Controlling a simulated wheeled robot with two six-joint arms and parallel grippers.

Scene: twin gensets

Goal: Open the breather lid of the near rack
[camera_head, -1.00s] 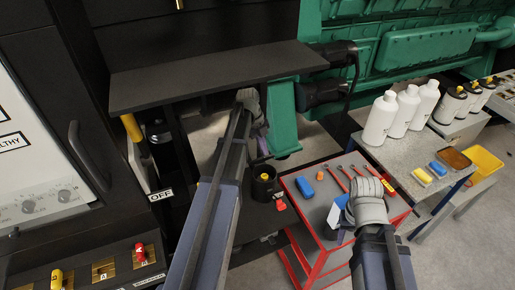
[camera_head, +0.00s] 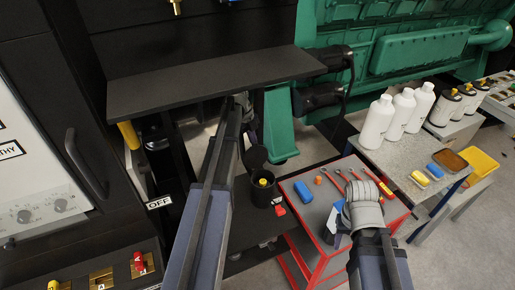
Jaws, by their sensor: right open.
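I cannot pick out the breather lid for certain, nor tell which structure is the near rack. A black shelf (camera_head: 205,82) spans a dark frame in front of me. My left arm reaches toward its right end; the left gripper (camera_head: 243,102) is small and mostly hidden there, so its jaws do not show. A black canister (camera_head: 262,192) with a yellow piece inside stands low, right of my left forearm. A round dark flap (camera_head: 256,157) stands up behind its mouth. My right gripper (camera_head: 361,205) is open over the red-edged cart (camera_head: 318,220), away from the canister.
White bottles (camera_head: 377,122) and a yellow tray (camera_head: 480,165) are at the right. A green engine (camera_head: 410,55) is behind. A control cabinet (camera_head: 35,170) is at the left.

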